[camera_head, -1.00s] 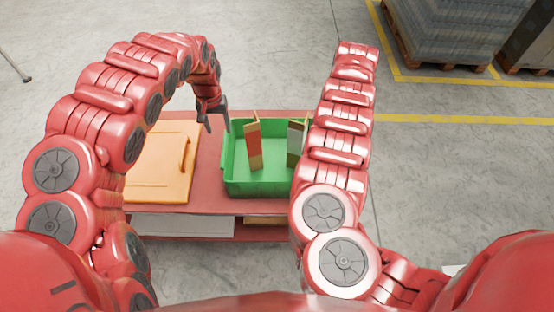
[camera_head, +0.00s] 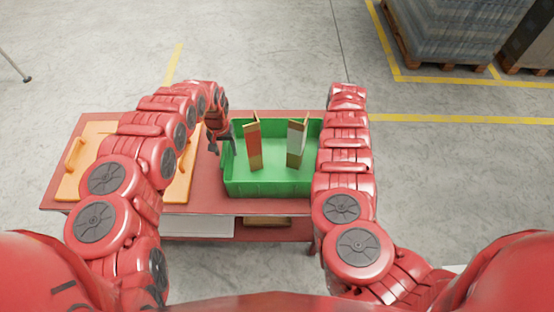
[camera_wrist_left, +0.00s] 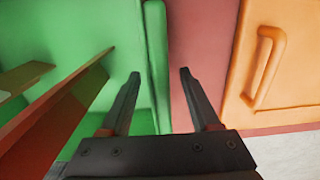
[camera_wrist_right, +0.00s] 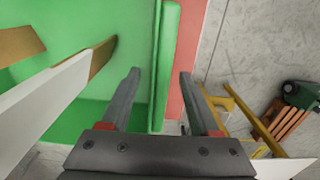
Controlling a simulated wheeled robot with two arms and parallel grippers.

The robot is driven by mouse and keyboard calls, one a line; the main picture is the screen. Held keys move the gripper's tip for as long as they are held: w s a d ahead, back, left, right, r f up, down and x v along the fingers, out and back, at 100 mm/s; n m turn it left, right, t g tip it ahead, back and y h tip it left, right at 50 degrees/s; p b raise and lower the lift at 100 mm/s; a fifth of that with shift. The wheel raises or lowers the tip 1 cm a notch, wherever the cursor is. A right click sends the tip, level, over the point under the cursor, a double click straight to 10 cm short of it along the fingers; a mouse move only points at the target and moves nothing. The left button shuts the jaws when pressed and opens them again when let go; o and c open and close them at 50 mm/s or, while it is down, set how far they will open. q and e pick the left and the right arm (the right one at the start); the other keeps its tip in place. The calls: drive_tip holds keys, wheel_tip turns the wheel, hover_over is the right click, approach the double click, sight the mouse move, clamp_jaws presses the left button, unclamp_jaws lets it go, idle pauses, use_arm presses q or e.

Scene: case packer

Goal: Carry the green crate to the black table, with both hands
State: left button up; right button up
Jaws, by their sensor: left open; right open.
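The green crate (camera_head: 268,189) stands on a red table (camera_head: 207,190). Two thin upright boxes are in it, one red-faced (camera_head: 254,147) and one pale-faced (camera_head: 296,143). My left gripper (camera_head: 221,151) is open at the crate's left wall. In the left wrist view the crate's rim (camera_wrist_left: 156,50) runs between its fingers (camera_wrist_left: 157,75). My right gripper is hidden behind my right arm in the head view. In the right wrist view it is open (camera_wrist_right: 160,75), with the opposite rim (camera_wrist_right: 167,60) between its fingers. No black table is recognisable.
An orange lidlike panel with handles (camera_head: 88,178) lies on the table left of the crate. Wrapped pallets (camera_head: 450,35) stand at the far right. Grey floor (camera_head: 450,180) with yellow lines is open around the table. Wooden slats and a green object (camera_wrist_right: 300,95) show in the right wrist view.

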use_arm(q)
clamp_jaws()
use_arm(e)
clamp_jaws()
idle(1.3)
